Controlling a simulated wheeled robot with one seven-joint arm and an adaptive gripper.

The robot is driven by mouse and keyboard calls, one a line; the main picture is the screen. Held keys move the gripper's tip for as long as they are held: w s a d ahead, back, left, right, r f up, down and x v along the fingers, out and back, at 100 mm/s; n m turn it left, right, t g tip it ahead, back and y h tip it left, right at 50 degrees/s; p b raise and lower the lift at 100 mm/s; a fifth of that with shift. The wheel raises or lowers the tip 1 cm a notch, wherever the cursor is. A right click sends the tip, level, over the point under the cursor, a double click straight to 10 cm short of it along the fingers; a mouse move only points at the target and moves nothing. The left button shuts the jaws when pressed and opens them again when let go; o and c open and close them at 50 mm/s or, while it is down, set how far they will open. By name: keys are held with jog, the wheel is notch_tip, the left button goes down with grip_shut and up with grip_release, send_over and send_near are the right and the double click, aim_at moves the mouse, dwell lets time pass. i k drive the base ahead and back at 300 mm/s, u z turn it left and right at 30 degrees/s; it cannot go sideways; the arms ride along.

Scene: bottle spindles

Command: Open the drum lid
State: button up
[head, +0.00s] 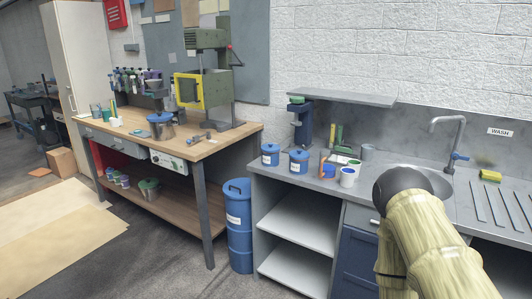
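The blue drum (239,240) stands upright on the floor in the head view, between the wooden workbench and the grey counter. It has a white label on its side. Its darker blue lid (237,186) appears to sit level on top; the small size hides whether it is fully seated. My arm, in a yellowish sleeve, rises at the lower right in front of the sink, well to the right of the drum. My gripper cannot be made out in this view.
The grey counter (261,181) stands close at the drum's right, with open shelves below. Blue-lidded tubs (299,162) and a white pot (348,177) stand on it. The wooden workbench (222,146) is at the left. The floor before the drum is clear.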

aim_at(242, 186)
jog(key=u, duration=0.35)
jog(key=i, duration=1.7)
jog(key=u, duration=0.4)
